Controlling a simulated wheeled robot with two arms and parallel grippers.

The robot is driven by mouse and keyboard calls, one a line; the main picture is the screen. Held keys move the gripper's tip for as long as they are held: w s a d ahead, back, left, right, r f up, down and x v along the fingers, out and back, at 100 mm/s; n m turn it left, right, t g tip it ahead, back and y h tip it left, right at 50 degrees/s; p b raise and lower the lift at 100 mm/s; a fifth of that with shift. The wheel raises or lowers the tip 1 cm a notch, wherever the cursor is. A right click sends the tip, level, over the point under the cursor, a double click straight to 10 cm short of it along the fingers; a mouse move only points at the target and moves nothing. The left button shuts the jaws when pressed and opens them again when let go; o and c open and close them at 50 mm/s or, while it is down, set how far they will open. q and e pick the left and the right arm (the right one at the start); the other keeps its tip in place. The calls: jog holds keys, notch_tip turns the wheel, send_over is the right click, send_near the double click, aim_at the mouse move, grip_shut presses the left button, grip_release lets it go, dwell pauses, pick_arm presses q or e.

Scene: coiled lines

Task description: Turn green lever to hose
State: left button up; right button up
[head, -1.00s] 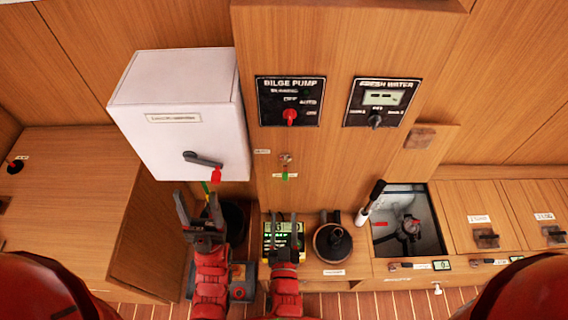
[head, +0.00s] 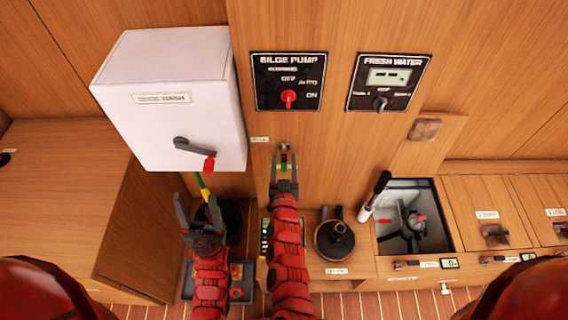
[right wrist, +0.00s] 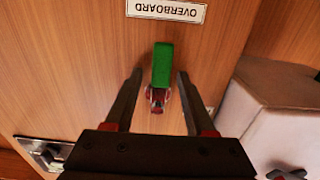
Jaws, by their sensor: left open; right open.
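The green lever (right wrist: 162,63) shows in the right wrist view, between and just beyond the open fingers of my right gripper (right wrist: 158,88). Its pivot is a small reddish metal fitting on the wood panel. An "OVERBOARD" label (right wrist: 166,10) lies by the lever's green end. In the head view the lever (head: 284,167) is partly hidden by my right gripper (head: 284,165), which is at the panel. I cannot tell whether the fingers touch the lever. My left gripper (head: 199,214) is open and empty, below the white box.
A white box (head: 168,95) with a red-tipped handle (head: 195,149) juts out at the left. The bilge pump panel (head: 288,82) and fresh water panel (head: 388,83) are above. An open hatch (head: 414,215) is at the right, beside a black-handled white tool (head: 374,197).

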grip_shut()
dwell(1.4)
